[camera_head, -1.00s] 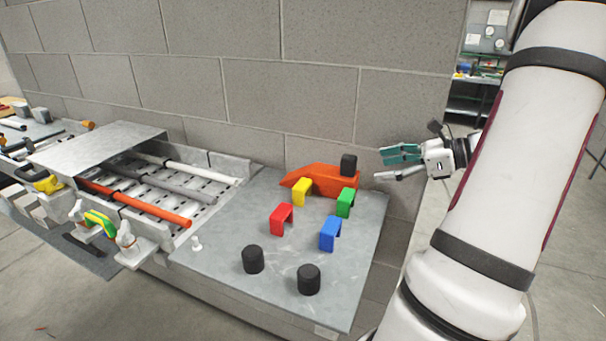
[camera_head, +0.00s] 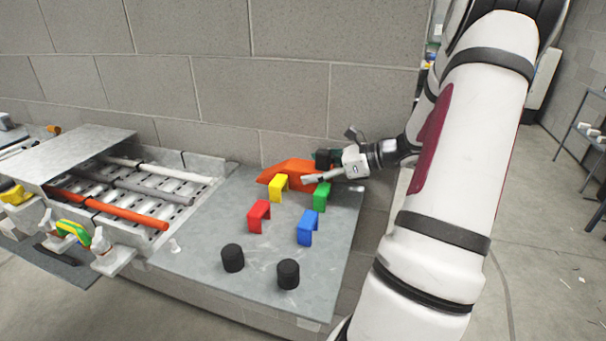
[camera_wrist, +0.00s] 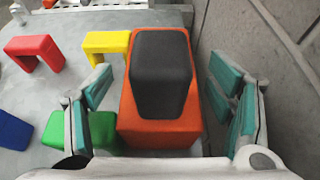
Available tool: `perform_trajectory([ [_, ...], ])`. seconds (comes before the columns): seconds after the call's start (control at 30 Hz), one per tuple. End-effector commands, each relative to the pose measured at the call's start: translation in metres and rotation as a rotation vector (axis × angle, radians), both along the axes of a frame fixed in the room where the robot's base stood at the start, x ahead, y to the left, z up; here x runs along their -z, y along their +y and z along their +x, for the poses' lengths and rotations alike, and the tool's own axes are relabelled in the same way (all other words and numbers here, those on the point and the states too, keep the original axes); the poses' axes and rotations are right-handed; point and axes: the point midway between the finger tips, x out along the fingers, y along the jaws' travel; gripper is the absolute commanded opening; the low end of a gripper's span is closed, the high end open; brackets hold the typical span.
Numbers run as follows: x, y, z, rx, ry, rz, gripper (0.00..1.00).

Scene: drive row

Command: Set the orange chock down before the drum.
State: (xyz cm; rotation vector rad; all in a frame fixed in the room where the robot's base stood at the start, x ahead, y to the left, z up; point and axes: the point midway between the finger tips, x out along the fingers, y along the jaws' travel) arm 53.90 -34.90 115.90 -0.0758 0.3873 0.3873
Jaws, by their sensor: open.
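The orange chock (camera_head: 290,168) is a wedge on the grey metal table, at the back by the block wall. My gripper (camera_head: 318,168) is at the chock's tall end. I cannot tell which thing is the drum.
Yellow (camera_head: 278,184), green (camera_head: 321,194), red (camera_head: 259,214) and blue (camera_head: 308,227) arches stand close by the chock. Two black cylinders (camera_head: 232,258) (camera_head: 288,274) stand near the front edge. A roller bed (camera_head: 135,195) with bars lies left. The wall (camera_head: 290,75) is close behind.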

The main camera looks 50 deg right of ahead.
Motion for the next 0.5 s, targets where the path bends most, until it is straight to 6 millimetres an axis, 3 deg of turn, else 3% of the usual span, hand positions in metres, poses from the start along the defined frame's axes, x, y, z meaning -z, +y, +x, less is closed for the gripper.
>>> perform_trajectory([
  [0.17, 0.007, 0.007, 0.016, 0.0, 0.0, 0.0, 0.75],
  [0.43, 0.008, 0.007, 0.018, 0.001, 0.0, -0.002, 0.75],
  [0.5, 0.008, 0.007, 0.018, 0.001, 0.0, -0.002, 0.59],
])
